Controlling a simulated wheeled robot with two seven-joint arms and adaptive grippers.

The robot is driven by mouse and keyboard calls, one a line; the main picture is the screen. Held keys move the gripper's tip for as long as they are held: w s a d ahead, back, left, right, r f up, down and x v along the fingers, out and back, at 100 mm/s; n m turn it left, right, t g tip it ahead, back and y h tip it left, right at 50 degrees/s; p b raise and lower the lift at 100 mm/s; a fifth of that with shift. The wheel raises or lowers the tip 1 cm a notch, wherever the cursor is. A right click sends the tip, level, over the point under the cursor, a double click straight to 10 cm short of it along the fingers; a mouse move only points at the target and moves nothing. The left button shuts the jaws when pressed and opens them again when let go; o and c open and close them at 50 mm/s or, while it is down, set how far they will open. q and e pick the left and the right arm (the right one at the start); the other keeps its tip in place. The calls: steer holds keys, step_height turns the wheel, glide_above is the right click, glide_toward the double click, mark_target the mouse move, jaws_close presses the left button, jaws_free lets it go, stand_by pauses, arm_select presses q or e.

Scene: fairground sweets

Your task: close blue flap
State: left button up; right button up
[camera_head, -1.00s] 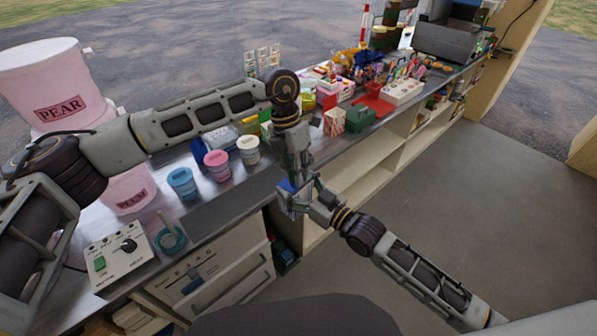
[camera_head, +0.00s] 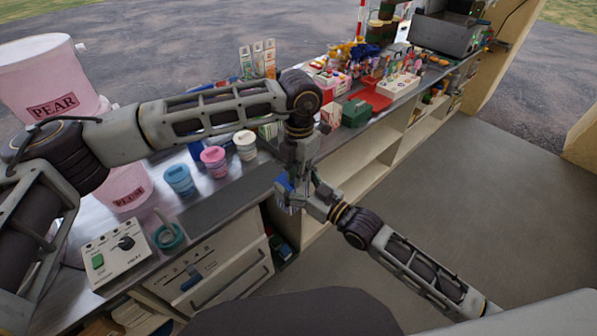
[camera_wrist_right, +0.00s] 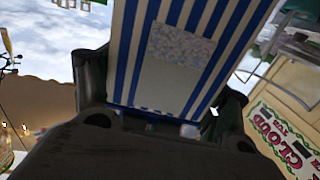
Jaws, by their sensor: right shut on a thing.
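A blue-and-white striped carton (camera_wrist_right: 190,50) fills the upper middle of the right wrist view, with a pale patterned panel on its face. My right gripper (camera_wrist_right: 160,100) is shut on it, one dark finger on each side. In the head view a small blue part of the carton (camera_head: 284,183) shows at the right gripper (camera_head: 300,202), in front of the counter. My left gripper (camera_head: 306,172) points down close above the right gripper and the carton. Its fingertips are too small and overlapped to tell whether it is open. The flap itself cannot be made out clearly.
The counter (camera_head: 215,205) runs behind the grippers, with blue, pink and white tubs (camera_head: 214,161) and a control box (camera_head: 114,255) on it. A green box (camera_head: 355,113) and red tray (camera_head: 377,97) stand farther right. The floor at right is clear.

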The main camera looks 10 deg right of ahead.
arm_select(q)
steer(key=o, duration=0.4)
steer(key=shift+c, duration=0.2)
step_height(320, 180, up, 12)
stand_by(0.6)
stand_by(0.4)
